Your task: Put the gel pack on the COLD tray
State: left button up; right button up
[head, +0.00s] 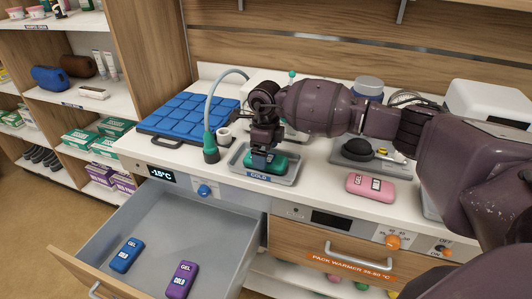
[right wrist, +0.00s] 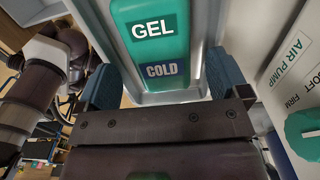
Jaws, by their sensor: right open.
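A green gel pack (head: 279,163) lies in the grey COLD tray (head: 236,163) on the counter. Its GEL and COLD labels show large in the right wrist view (right wrist: 182,42), with the tray's wall (right wrist: 150,98) around its end. My right gripper (head: 264,157) is right over the pack, pointing down. Its two blue-padded fingers (right wrist: 164,82) stand apart, one on each side of the pack's near end, with gaps between pads and pack. The gripper hides part of the pack in the head view. My left gripper is not in view.
An open drawer (head: 185,225) in front holds a blue gel pack (head: 125,255) and a purple one (head: 181,280). A pink gel pack (head: 370,187) lies on the counter to the right. A green-based hose (head: 210,145) stands left of the tray, near a blue pad (head: 188,117).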

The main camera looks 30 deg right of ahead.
notch_tip(320, 180, up, 12)
jog(key=s+a+f+m+t+y, duration=0.1)
jog(key=s+a+f+m+y, duration=0.1)
jog(key=s+a+f+y, duration=0.35)
jog(key=s+a+f+m+y, duration=0.25)
jog(key=a+y, duration=0.35)
jog(key=a, duration=0.3)
jog(key=s+a+f+m+t+y, duration=0.1)
jog(key=s+a+f+m+y, duration=0.25)
jog(key=a+y, duration=0.3)
jog(key=s+d+f+m+t+h, duration=0.4)
jog(key=d+f+m+t+h, duration=0.25)
jog(key=m, duration=0.65)
jog(key=s+d+f+m+t+h, duration=0.5)
jog(key=m+t, duration=0.3)
jog(key=m, duration=0.6)
jog(key=s+d+f+m+g+h, duration=0.5)
jog(key=s+f+m, duration=0.3)
jog(key=s+f, duration=0.2)
jog(key=shift+s+d+h, duration=0.6)
jog(key=shift+s+h, duration=0.25)
jog(key=shift+s, duration=0.15)
jog(key=shift+c, duration=0.2)
